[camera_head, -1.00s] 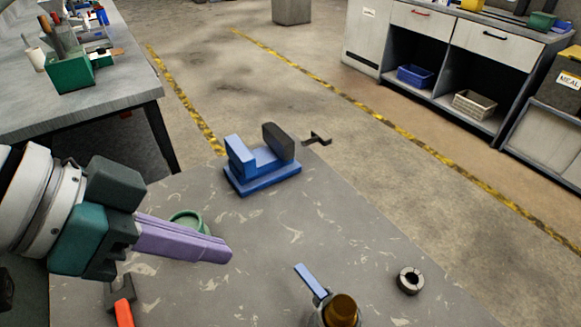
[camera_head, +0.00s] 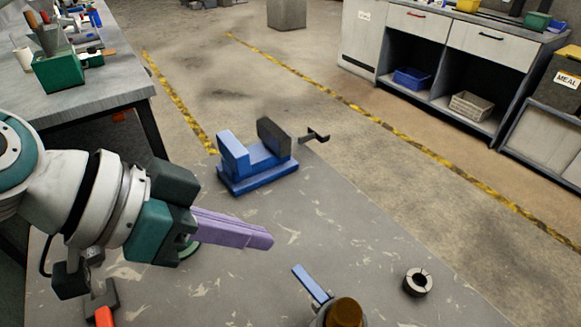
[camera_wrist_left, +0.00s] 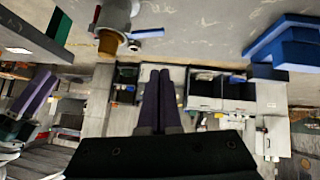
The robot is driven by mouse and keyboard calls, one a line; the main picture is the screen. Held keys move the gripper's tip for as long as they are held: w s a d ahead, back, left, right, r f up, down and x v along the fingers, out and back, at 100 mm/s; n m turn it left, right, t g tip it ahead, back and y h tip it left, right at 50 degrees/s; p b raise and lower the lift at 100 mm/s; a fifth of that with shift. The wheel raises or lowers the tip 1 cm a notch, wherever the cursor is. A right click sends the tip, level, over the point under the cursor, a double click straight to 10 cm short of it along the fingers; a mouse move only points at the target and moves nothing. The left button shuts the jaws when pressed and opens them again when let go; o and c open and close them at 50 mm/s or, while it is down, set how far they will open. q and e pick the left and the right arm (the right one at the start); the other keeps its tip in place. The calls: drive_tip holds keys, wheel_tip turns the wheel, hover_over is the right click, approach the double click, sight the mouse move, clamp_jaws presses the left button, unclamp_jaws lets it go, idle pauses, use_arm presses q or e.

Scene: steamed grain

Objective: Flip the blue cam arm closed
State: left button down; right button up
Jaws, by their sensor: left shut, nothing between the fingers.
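The blue cam arm (camera_head: 312,284) sticks up and out to the left from a metal fitting with a brown-gold top (camera_head: 344,312) at the bottom of the head view. The arm also shows in the left wrist view (camera_wrist_left: 148,33), which looks upside down. My left gripper (camera_head: 270,241) has its purple fingers shut and empty. In the head view its tips are above and left of the cam arm, apart from it. Its fingers (camera_wrist_left: 160,75) also show together in the wrist view. What looks like my right gripper (camera_wrist_left: 38,93) is at the left of the wrist view; its opening is unclear.
A blue vise (camera_head: 258,172) with a dark jaw stands at the table's far edge. A dark ring (camera_head: 417,281) lies right of the fitting. A green round thing (camera_head: 190,252) is partly hidden behind my left gripper. An orange-handled tool (camera_head: 103,312) lies at lower left.

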sight(310, 287)
use_arm(q)
drive_tip(key=w+d+f+b, duration=0.1)
drive_tip(key=d+f, duration=0.2)
drive_tip(key=f, duration=0.4)
drive_tip(key=shift+d+f+b, duration=0.3)
drive_tip(key=shift+d+b, duration=0.05)
drive_tip(key=shift+d, duration=0.05)
use_arm(e)
drive_tip(key=shift+f, duration=1)
use_arm(q)
drive_tip(key=shift+f, duration=0.1)
use_arm(e)
drive_tip(key=shift+w, duration=0.15)
